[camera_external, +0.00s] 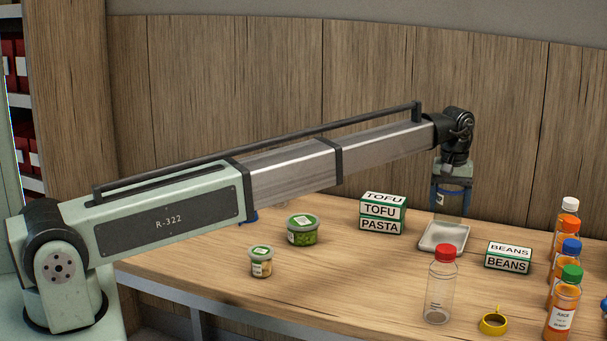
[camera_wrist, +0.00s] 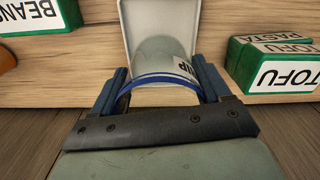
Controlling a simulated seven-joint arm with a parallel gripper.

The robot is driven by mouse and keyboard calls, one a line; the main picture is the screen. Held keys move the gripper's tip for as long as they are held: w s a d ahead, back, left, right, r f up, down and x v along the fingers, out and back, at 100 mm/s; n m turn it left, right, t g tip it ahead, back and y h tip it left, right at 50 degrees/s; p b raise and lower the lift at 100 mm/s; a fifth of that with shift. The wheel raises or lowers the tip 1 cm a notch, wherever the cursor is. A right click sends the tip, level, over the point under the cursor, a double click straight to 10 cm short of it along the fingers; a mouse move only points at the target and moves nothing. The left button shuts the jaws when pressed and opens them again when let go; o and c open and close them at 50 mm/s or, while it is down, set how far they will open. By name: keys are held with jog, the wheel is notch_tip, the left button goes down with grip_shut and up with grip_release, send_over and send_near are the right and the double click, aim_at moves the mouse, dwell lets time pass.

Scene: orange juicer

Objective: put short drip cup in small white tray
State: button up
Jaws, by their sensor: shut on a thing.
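My gripper (camera_external: 451,184) is shut on the short drip cup (camera_external: 449,200), a see-through cup with a blue rim and a printed label. The cup hangs below the fingers, over or just behind the small white tray (camera_external: 430,247); whether it touches the tray I cannot tell. In the wrist view the gripper (camera_wrist: 160,88) has a blue finger on each side of the cup's rim. The cup (camera_wrist: 160,58) overlaps the white tray (camera_wrist: 158,12) there, and the tray's far part is cut off by the frame edge.
Stacked tofu and pasta boxes (camera_external: 382,214) stand left of the tray, and bean boxes (camera_external: 508,257) right of it. A clear red-capped bottle (camera_external: 440,290) stands in front.

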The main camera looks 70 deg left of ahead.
aim_at(448, 219)
jog(key=shift+f, duration=2.2)
jog(key=shift+f, duration=0.15)
jog(key=o, duration=1)
notch_tip(448, 219, up, 12)
jog(key=shift+r, duration=0.2)
